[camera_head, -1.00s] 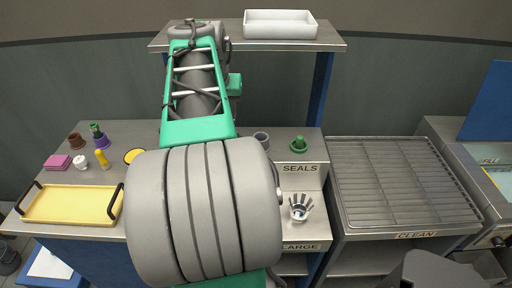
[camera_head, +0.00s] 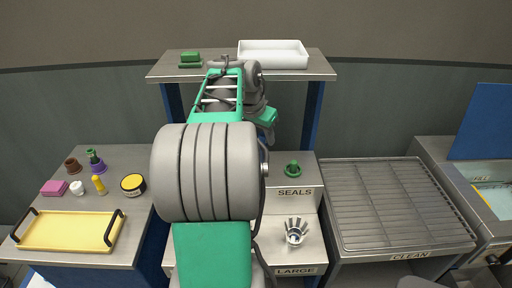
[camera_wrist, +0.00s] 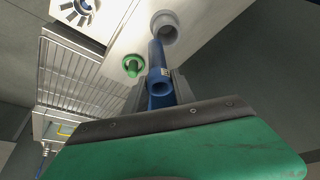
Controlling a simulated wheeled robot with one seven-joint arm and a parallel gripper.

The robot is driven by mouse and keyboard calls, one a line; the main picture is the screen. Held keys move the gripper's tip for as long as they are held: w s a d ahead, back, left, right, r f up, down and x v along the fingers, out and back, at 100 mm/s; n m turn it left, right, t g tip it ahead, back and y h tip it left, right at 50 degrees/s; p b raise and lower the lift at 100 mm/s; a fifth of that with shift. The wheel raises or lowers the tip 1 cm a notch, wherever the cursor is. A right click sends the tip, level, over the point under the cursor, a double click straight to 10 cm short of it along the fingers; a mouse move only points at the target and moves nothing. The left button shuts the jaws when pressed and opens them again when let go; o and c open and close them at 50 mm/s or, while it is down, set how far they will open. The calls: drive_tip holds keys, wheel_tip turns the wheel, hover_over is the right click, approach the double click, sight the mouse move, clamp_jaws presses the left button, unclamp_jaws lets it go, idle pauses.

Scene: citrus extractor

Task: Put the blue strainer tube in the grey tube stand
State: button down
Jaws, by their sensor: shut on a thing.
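The blue strainer tube (camera_wrist: 160,87) is in my gripper (camera_wrist: 161,92), between the two grey fingers, in the wrist view. In the head view my arm hides the gripper, the tube and the stand.
A green ring-like part (camera_head: 292,170) stands on the SEALS step, close beside the tube in the wrist view (camera_wrist: 133,66). A metal pronged part (camera_head: 296,231) sits on the lower step. A wire rack (camera_head: 395,205) lies to the right, a yellow tray (camera_head: 70,231) to the left.

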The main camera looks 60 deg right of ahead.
wheel_tip(320, 180, down, 7)
drive_tip(key=w+p, duration=0.1)
drive_tip(key=w, duration=0.1)
drive_tip(key=shift+w+r, duration=0.15)
drive_tip(key=shift+w, duration=0.2)
drive_tip(key=c, duration=1.3)
unclamp_jaws()
drive_tip(key=shift+s+r, duration=0.15)
drive_tip(key=shift+r, duration=0.1)
drive_tip(key=shift+o, duration=1.3)
drive_tip(key=shift+d, duration=0.1)
drive_tip(key=shift+r, duration=0.15)
